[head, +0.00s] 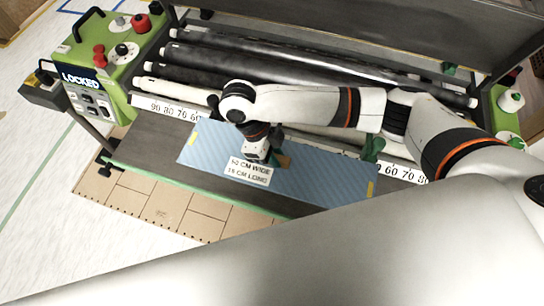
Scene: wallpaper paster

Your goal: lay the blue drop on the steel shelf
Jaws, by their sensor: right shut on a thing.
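The blue drop (215,150) is a flat light-blue striped sheet with yellow marks near its ends and a white label (248,171) reading 50 cm wide, 15 cm long. It stretches across the grey steel shelf (150,140), which shows bare on the left and along the front. I cannot tell whether the sheet touches the shelf or is held just above it. My right gripper (257,153) reaches in from the right and is shut on the blue drop near its middle, just behind the label; its fingertips are partly hidden. My left gripper is not in view.
Dark and white rollers (230,62) lie behind the shelf, with a numbered scale strip (172,108) in front. A green control box (105,55) marked LOCKED with red knobs stands at left. Cardboard (150,205) lies on the floor in front. A small brown-and-green piece sits beside the gripper.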

